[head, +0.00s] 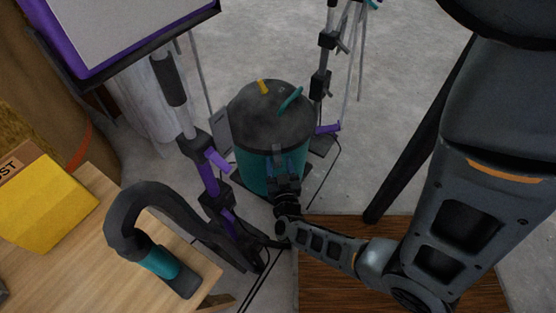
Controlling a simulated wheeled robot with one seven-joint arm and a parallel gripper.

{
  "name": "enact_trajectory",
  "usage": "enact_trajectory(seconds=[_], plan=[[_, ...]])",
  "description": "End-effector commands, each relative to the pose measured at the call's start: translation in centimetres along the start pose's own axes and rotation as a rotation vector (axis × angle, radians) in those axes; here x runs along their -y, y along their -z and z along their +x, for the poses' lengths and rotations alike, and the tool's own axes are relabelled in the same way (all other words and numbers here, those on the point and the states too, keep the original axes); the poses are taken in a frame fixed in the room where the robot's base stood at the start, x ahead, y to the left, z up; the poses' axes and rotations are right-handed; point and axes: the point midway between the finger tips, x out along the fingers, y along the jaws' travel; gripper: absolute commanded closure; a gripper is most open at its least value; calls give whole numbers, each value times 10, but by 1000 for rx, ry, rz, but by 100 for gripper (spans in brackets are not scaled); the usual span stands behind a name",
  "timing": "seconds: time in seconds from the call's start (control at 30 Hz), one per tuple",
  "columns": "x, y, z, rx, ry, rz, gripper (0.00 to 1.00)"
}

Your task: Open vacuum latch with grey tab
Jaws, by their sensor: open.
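The vacuum (262,120) stands upright on the floor near the middle of the head view. It has a dark domed lid with a yellow part and a teal handle on top, and a teal canister below. A grey tab (277,154) is on its near side, at the lid's lower edge. My gripper (284,180) is open in front of the canister, just below the tab in the picture. Whether it touches the tab or the canister cannot be told. My gripper and wrist hide the canister's lower front.
A wooden table (95,262) at lower left holds a yellow box (48,208) and a dark hose (128,222) with a teal end. Another stand (322,82) is behind right. Grey floor (410,110) is open at right.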

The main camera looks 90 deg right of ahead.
Motion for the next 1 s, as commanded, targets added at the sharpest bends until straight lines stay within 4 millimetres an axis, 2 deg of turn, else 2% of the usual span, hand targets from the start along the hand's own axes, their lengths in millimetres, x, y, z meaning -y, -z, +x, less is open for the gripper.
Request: enact_trajectory(seconds=[0.2,0.5,1.0], plan=[[0,0,20,-1,0,-1,47],[0,0,22,0,1,0,47],[0,0,22,0,1,0,94]])
